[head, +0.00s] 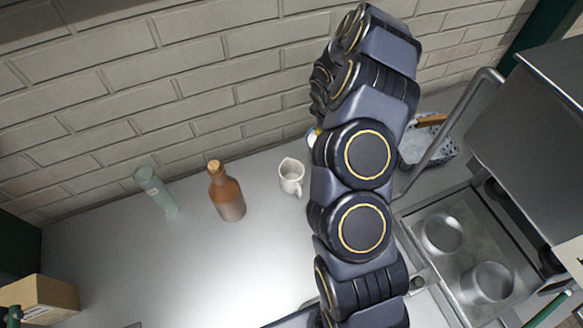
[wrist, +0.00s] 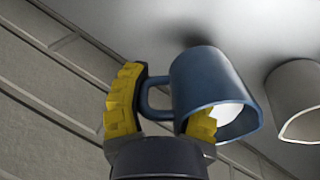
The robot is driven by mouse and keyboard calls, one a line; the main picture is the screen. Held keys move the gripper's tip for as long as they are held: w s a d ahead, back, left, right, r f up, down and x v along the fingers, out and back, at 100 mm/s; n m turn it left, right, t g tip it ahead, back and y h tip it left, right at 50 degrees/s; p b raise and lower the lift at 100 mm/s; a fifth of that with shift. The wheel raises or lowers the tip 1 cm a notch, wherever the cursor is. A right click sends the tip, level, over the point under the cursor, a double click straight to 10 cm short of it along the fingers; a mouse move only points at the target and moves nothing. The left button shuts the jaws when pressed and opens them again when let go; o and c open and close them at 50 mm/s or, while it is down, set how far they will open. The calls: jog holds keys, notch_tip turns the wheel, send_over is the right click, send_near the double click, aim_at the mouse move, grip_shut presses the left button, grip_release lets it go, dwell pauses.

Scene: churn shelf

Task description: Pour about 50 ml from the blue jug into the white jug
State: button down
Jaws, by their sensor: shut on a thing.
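The blue jug (wrist: 205,80) is in my gripper (wrist: 162,112) in the wrist view. The white jug (head: 291,178) stands on the bench in the head view, handle to the right. It also shows at the right edge of the wrist view (wrist: 291,90), apart from the blue jug. In the head view my arm hides most of the gripper and blue jug.
A brown corked bottle (head: 226,194) and a pale green bottle (head: 156,191) stand left of the white jug. A brick wall (head: 190,80) runs behind. A cardboard box (head: 40,298) is at far left. A metal unit with round wells (head: 465,258) is at right.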

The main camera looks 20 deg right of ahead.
jog(key=shift+a+r, duration=0.1)
jog(key=shift+r, duration=0.2)
jog(key=shift+s+a+r+h, duration=0.1)
jog(key=shift+s+r+h, duration=0.05)
jog(key=shift+h, duration=0.25)
jog(key=shift+a+r+t+h, duration=0.2)
jog(key=shift+t+h, duration=0.1)
jog(key=shift+t, duration=0.1)
jog(key=shift+s+a+r+h, duration=0.15)
jog(key=shift+a+r+h, duration=0.2)
jog(key=shift+r+h, duration=0.05)
jog(key=shift+s+a+r, duration=0.1)
jog(key=shift+s, duration=0.1)
jog(key=shift+w+a+r+t+h, duration=0.1)
jog(key=shift+a+r+t+h, duration=0.05)
jog(key=shift+a+t+h, duration=0.2)
jog(key=shift+a+r, duration=0.2)
jog(key=shift+r, duration=0.15)
jog(key=shift+s+a+r+t+h, duration=0.15)
jog(key=shift+s+t+h, duration=0.1)
jog(key=shift+s+h, duration=0.15)
jog(key=shift+b, duration=0.35)
